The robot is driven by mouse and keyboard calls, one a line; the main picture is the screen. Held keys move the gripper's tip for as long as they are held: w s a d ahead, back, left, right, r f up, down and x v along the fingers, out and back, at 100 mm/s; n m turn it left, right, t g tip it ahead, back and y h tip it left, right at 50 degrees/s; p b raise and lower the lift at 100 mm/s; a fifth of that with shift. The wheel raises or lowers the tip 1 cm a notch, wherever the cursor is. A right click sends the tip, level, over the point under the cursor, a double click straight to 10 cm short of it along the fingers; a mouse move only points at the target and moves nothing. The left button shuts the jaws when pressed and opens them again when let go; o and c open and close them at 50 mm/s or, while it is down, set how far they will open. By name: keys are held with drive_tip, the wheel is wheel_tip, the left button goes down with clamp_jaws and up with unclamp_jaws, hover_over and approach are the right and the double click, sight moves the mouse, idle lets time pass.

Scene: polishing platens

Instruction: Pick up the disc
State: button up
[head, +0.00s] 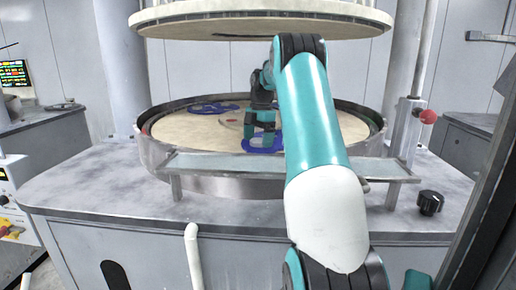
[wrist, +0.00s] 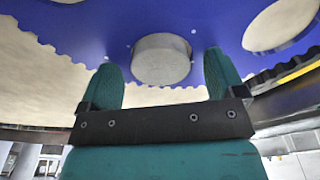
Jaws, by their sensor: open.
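The disc (wrist: 162,60) is a round grey piece sitting in a blue toothed carrier (wrist: 215,22) in the wrist view. My gripper (wrist: 161,78) is open, its two teal fingers apart, one to each side of the disc in that view. I cannot tell whether the fingers touch the disc. In the head view my gripper (head: 262,128) points down over the near blue carrier (head: 263,146), on the pale lower platen (head: 190,128). The disc is not clear there, and my arm hides part of the carrier.
Another blue carrier (head: 214,107) lies farther back on the platen. The upper platen (head: 220,24) hangs above my arm. A metal rim (head: 160,150) surrounds the lower platen, with a flat rail (head: 225,165) in front. A red-knobbed post (head: 428,117) stands at the right.

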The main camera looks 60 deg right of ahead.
drive_tip(key=shift+f, duration=0.25)
drive_tip(key=shift+c, duration=0.6)
drive_tip(key=shift+s+f, duration=0.1)
drive_tip(key=c, duration=1)
drive_tip(key=shift+o, duration=0.2)
drive_tip(key=shift+a, duration=0.1)
